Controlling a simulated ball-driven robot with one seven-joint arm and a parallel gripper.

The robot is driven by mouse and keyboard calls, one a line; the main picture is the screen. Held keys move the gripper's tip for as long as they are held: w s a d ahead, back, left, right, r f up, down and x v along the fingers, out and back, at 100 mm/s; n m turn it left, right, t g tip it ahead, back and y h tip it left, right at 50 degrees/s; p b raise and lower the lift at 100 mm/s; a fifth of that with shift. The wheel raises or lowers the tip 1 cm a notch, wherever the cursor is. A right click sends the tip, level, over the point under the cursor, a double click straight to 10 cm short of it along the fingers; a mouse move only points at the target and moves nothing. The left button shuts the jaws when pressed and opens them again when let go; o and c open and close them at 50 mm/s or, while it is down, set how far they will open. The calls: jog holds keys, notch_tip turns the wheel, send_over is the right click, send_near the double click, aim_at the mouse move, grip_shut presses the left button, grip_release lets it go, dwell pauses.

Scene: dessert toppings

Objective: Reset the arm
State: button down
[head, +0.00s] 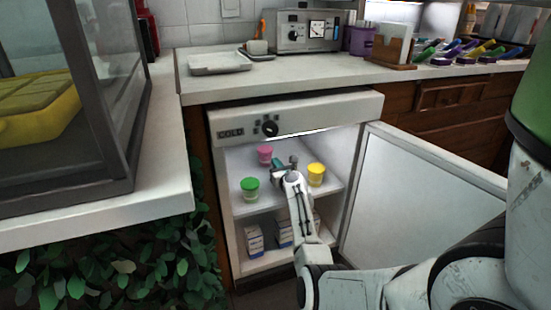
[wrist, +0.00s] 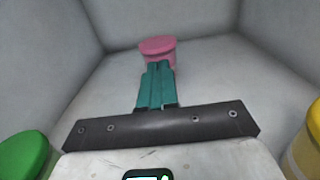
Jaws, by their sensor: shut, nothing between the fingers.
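My gripper (wrist: 157,82) reaches into the open fridge. Its teal fingers are together with nothing between them, and in the head view (head: 277,162) they show small on the upper shelf. A pink-lidded cup (head: 265,155) stands just beyond the fingertips; in the wrist view the pink lid (wrist: 157,44) shows right behind them. I cannot tell whether they touch. A green-lidded cup (head: 250,189) stands to the left of my gripper, and a yellow-lidded cup (head: 316,174) stands to the right. Both also show at the lower corners of the wrist view.
The fridge door (head: 415,200) stands open to the right. The fridge side walls are close around my arm. Several small boxes (head: 254,240) stand on the lower shelf. A glass case (head: 110,110) stands at left.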

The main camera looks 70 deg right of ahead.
jog(key=p+v, duration=0.3)
jog(key=v, duration=0.4)
jog(key=shift+s+a, duration=0.15)
jog(key=shift+a, duration=0.05)
